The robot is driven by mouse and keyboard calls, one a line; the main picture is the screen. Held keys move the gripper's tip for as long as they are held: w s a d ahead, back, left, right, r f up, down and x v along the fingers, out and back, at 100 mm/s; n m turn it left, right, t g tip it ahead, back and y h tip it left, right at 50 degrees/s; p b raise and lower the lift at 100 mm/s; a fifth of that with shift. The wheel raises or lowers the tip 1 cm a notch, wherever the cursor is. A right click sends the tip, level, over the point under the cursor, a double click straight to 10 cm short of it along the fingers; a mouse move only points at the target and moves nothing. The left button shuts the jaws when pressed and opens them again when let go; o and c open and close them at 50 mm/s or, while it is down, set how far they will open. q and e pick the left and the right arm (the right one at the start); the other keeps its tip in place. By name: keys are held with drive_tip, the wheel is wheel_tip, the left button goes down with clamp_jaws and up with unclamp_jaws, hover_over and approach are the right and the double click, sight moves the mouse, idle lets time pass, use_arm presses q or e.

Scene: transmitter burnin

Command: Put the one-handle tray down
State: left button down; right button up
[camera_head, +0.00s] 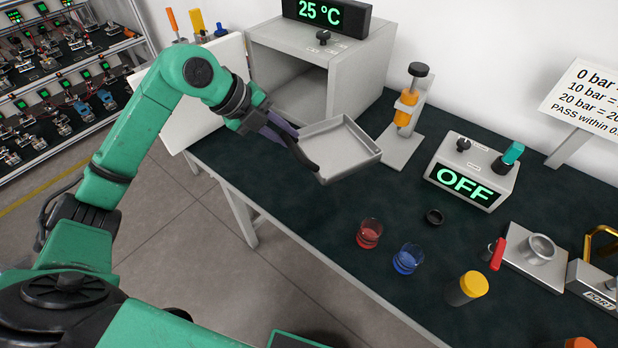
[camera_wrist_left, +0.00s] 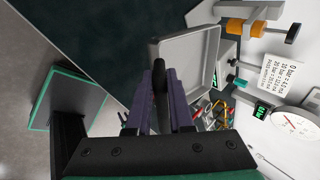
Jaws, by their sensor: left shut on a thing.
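The one-handle tray (camera_head: 341,147) is a shallow, empty, light grey tray with a dark handle (camera_head: 302,154) on its left side. It is in front of the open grey chamber and appears held above the dark bench, somewhat tilted. My left gripper (camera_head: 284,131) is shut on the handle. In the left wrist view the tray (camera_wrist_left: 190,48) extends beyond the purple fingers of my left gripper (camera_wrist_left: 160,98), with the dark handle between them. My right gripper is not in view.
The open chamber (camera_head: 323,50) with a 25 °C display stands behind the tray. An orange-barrelled stand (camera_head: 405,108) and an OFF box (camera_head: 471,171) are to its right. Red (camera_head: 369,234) and blue (camera_head: 408,259) beakers stand nearer. Dark bench top (camera_head: 290,200) is clear left of the beakers.

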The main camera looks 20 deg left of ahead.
use_arm(q)
wheel_tip(320, 180, down, 16)
drive_tip(key=shift+s+a+r+p, duration=0.1)
drive_tip(key=shift+p, duration=0.65)
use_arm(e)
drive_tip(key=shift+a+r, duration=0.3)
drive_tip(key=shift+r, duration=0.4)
use_arm(q)
drive_tip(key=shift+f, duration=0.2)
drive_tip(key=c, duration=0.8)
unclamp_jaws()
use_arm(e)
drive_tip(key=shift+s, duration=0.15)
